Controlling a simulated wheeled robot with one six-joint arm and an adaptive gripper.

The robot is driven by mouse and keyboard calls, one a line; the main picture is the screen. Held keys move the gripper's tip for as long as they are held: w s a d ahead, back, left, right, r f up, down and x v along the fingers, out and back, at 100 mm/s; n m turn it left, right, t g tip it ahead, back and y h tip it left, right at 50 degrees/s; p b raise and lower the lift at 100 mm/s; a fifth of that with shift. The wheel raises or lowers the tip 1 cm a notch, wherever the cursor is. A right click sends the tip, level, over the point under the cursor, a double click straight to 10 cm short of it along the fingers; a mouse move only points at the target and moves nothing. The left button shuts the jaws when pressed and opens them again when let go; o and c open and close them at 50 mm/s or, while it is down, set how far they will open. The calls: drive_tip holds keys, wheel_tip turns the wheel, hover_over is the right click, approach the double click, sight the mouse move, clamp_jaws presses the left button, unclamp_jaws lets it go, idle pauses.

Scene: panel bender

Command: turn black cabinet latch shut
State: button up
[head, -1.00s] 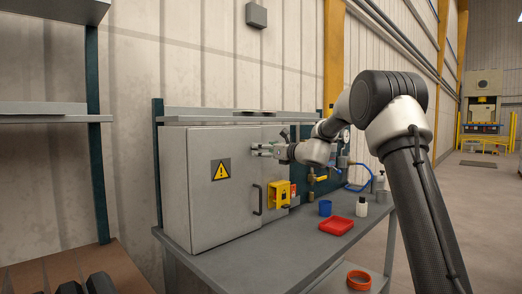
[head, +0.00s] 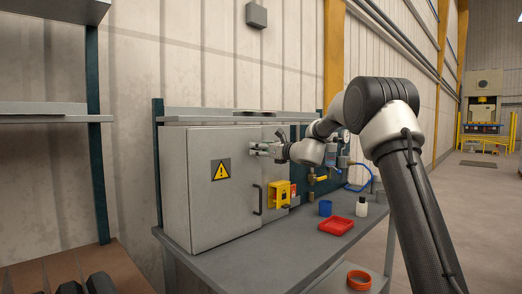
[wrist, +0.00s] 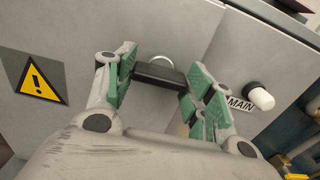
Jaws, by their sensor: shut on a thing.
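The black cabinet latch (wrist: 157,73) is a short dark bar on a round silver pivot, on the front of the grey cabinet (head: 200,215). In the wrist view the bar lies crosswise between the green-padded fingers of my gripper (wrist: 160,88), with its ends at the two pads. My gripper is shut on the latch. In the head view my gripper (head: 264,150) is at the cabinet's upper right front, and the latch cannot be made out there. The cabinet door looks closed flush, with a yellow warning sign (head: 221,170) and a dark pull handle (head: 257,199).
A white knob (wrist: 261,98) beside a MAIN label sits right of my gripper. A yellow box (head: 279,194) is mounted below it. A blue cup (head: 325,208), red tray (head: 336,226) and white bottle (head: 362,206) stand on the grey bench (head: 250,262). A shelf (head: 215,115) runs above.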

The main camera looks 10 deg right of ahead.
drive_tip(key=shift+n, duration=0.4)
drive_tip(key=n, duration=1.6)
drive_tip(key=shift+n, duration=0.7)
drive_tip(key=o, duration=1)
drive_tip(key=v, duration=1.2)
